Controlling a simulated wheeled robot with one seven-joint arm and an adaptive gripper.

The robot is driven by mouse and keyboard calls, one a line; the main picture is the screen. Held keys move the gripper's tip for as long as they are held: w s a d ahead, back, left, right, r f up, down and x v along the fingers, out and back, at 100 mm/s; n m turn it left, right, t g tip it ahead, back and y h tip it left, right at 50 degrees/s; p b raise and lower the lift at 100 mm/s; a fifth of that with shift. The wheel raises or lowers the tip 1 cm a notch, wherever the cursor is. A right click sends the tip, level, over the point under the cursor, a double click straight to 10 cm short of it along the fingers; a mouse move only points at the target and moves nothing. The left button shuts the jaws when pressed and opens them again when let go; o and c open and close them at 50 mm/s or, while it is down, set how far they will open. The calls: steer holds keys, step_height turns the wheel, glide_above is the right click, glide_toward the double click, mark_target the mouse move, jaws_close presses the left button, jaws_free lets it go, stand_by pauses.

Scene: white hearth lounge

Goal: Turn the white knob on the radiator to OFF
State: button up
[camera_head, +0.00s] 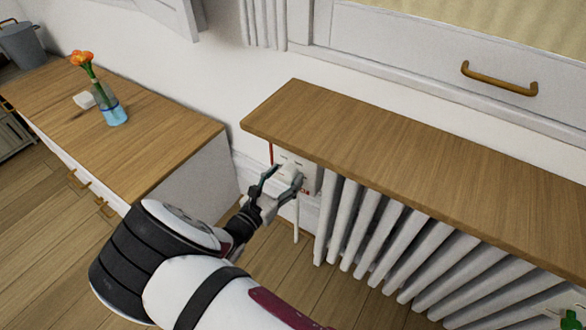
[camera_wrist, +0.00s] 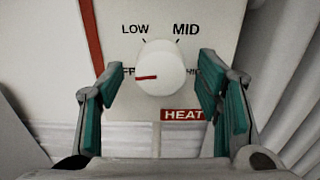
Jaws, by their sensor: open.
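The white knob (camera_wrist: 160,68) sits on a pale panel with LOW, MID and a red HEAT label in the wrist view. A red pointer mark on the knob points left, toward a label partly hidden by my left finger. Another label on the right is partly covered by my right finger. My gripper (camera_wrist: 163,100) is open, with its teal-padded fingers on either side of the knob and a gap to it on each side. In the head view my gripper (camera_head: 283,183) is at the left end of the radiator (camera_head: 370,228), in front of the control panel (camera_head: 311,174).
A wooden shelf (camera_head: 420,165) overhangs the radiator and panel. A wooden-topped cabinet (camera_head: 150,140) stands to the left, with a vase of orange flowers (camera_head: 113,112) on it. A drawer with a brass handle (camera_head: 498,80) is above the shelf. Wooden floor (camera_head: 50,220) lies open at lower left.

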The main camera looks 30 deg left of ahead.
steer(key=shift+w, duration=0.15)
steer(key=c, duration=1.2)
steer(key=shift+o, duration=0.2)
steer(key=shift+n+p, duration=0.4)
steer(key=shift+n, duration=0.6)
steer(key=o, duration=1.2)
steer(key=shift+c, duration=0.2)
steer(key=shift+r, duration=0.15)
step_height(320, 180, up, 10)
steer(key=shift+f, duration=0.15)
